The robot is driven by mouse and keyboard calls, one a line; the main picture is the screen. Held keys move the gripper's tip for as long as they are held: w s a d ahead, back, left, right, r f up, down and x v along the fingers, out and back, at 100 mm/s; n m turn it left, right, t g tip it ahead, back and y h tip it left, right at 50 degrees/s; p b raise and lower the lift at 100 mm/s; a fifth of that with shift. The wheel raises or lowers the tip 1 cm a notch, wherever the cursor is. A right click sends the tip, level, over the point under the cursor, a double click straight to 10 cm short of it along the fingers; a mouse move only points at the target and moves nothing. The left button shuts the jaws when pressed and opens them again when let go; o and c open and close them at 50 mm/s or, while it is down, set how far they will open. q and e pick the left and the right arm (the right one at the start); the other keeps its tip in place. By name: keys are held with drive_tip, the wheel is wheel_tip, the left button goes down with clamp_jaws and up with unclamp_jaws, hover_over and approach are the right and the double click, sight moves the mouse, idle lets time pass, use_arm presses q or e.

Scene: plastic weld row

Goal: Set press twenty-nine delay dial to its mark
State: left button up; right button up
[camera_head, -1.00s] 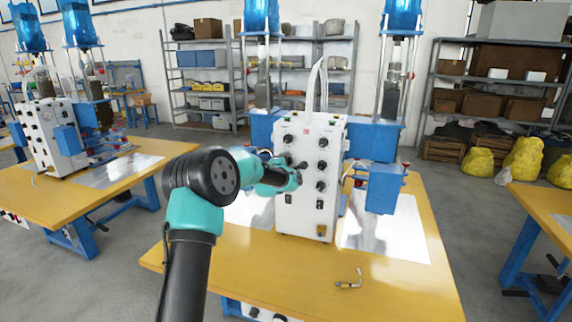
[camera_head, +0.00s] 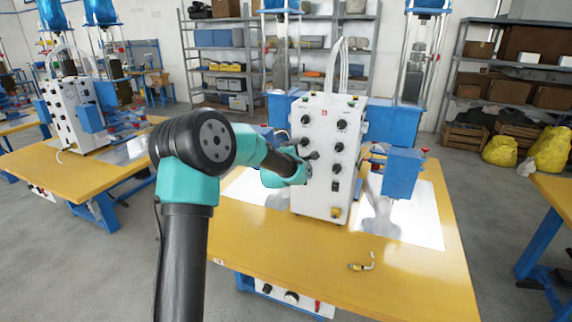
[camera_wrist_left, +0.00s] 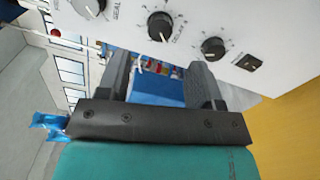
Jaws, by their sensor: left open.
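The white press control box (camera_head: 325,205) stands on the yellow table with two columns of black dials. The red number on its top is too small to read surely. My left gripper (camera_head: 309,165) is at the left part of the box's front, close to the dials, and hides some of that face. In the left wrist view its two dark fingers (camera_wrist_left: 160,65) are apart with nothing between them. A dial (camera_wrist_left: 160,26) with a partly readable label, seemingly "DELAY", sits just beyond the fingertips. Another dial (camera_wrist_left: 88,7), labelled "SEAL", is upper left, and a third dial (camera_wrist_left: 213,48) is right. My right gripper is not in view.
A blue press block (camera_head: 402,172) stands right of the box over a shiny metal plate (camera_head: 425,225). A small yellow-and-metal item (camera_head: 362,264) lies on the yellow table (camera_head: 290,265). The table's front is otherwise clear. Another press table (camera_head: 60,178) is at left.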

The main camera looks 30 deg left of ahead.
use_arm(q)
drive_tip(key=v, duration=1)
drive_tip(key=s+d+f+m+g+h, duration=0.2)
drive_tip(key=d+f+m+g, duration=0.15)
drive_tip(key=f, duration=0.55)
drive_tip(key=s+d+f+m+g+h, duration=0.1)
drive_tip(key=s+d+f+m+g, duration=0.3)
drive_tip(key=f, duration=0.6)
drive_tip(key=s+d+f+m+h, duration=0.1)
drive_tip(key=d+f+m+h, duration=0.15)
drive_tip(key=d+f, duration=0.5)
drive_tip(key=s+d+f+m+g+h, duration=0.1)
drive_tip(key=s+d+f+m+g, duration=0.3)
drive_tip(key=s+f, duration=0.5)
drive_tip(key=s+d+f+m+g+h, duration=0.1)
drive_tip(key=s+d+f+m+g, duration=0.4)
drive_tip(key=s, duration=0.8)
wheel_tip(320, 180, down, 4)
drive_tip(key=shift+s+f+m, duration=0.1)
drive_tip(key=shift+s+m, duration=0.2)
drive_tip(key=shift+m, duration=0.7)
